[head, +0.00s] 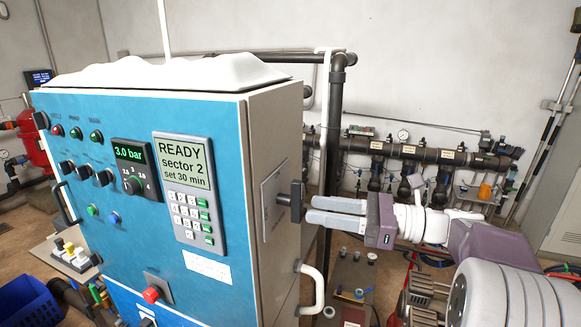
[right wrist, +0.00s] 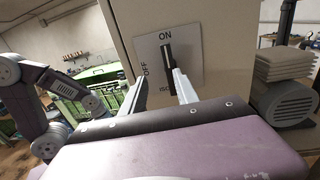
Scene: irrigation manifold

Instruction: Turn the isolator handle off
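The isolator handle (head: 291,201) is a black lever on a pale plate (head: 271,202) on the side of the blue control cabinet. In the right wrist view the handle (right wrist: 167,56) stands upright, with ON above it and OFF to its left. My right gripper (head: 309,209) is open, its fingers apart and pointing at the handle. The fingertips (right wrist: 160,75) are close in front of the handle; I cannot tell whether they touch it. Part of my left arm shows at the left of the right wrist view, without visible fingers.
The cabinet front (head: 135,200) has a READY screen (head: 183,163), knobs and a red button (head: 151,295). A pale bar handle (head: 312,288) sticks out below the isolator. Dark pipes (head: 400,150) run along the wall behind. A blue crate (head: 28,303) stands at lower left.

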